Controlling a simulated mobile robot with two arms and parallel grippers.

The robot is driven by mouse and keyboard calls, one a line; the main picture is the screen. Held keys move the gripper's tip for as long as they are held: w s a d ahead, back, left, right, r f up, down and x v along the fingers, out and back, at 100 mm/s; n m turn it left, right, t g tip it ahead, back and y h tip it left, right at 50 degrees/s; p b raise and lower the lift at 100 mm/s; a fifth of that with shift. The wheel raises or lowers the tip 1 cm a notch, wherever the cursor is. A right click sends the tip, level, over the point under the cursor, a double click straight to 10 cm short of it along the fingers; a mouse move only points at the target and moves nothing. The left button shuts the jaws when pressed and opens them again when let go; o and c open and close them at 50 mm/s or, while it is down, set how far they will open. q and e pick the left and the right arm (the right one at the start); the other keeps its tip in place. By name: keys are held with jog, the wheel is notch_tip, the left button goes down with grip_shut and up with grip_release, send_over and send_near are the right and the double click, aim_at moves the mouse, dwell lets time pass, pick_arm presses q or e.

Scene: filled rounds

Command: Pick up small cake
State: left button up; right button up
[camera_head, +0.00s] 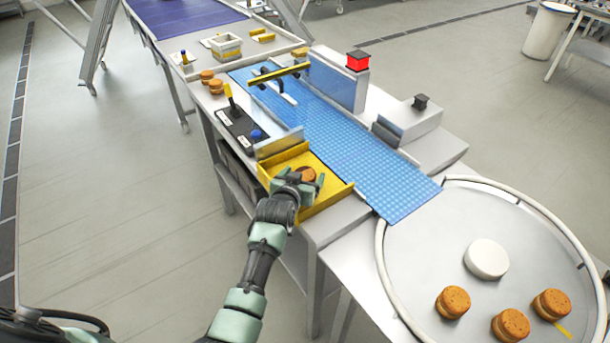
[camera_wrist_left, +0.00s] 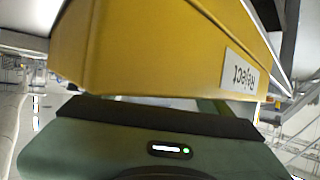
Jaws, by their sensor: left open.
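A small brown cake (camera_head: 307,173) sits in the yellow tray (camera_head: 335,200) beside the blue conveyor, in the head view. My left gripper (camera_head: 309,184) is open at the tray's near side, right by this cake, and its fingers partly hide it. I cannot tell whether the fingers touch the cake. In the left wrist view, the yellow tray wall (camera_wrist_left: 160,50) with an upside-down "Reject" label fills the upper part and the cake is hidden. My right gripper is not in view.
Several filled cakes (camera_head: 510,325) and a white round piece (camera_head: 487,258) lie on the round table (camera_head: 420,250). More cakes (camera_head: 215,86) stand by the control box (camera_head: 240,128). The blue conveyor (camera_head: 370,155) runs past the tray.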

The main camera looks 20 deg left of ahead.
aim_at(304, 177)
pick_arm(q)
jog(key=c, duration=0.9)
jog(key=shift+c, duration=0.2)
jog(key=shift+r, duration=0.1)
notch_tip(304, 177, up, 20)
jog(key=b, duration=0.2)
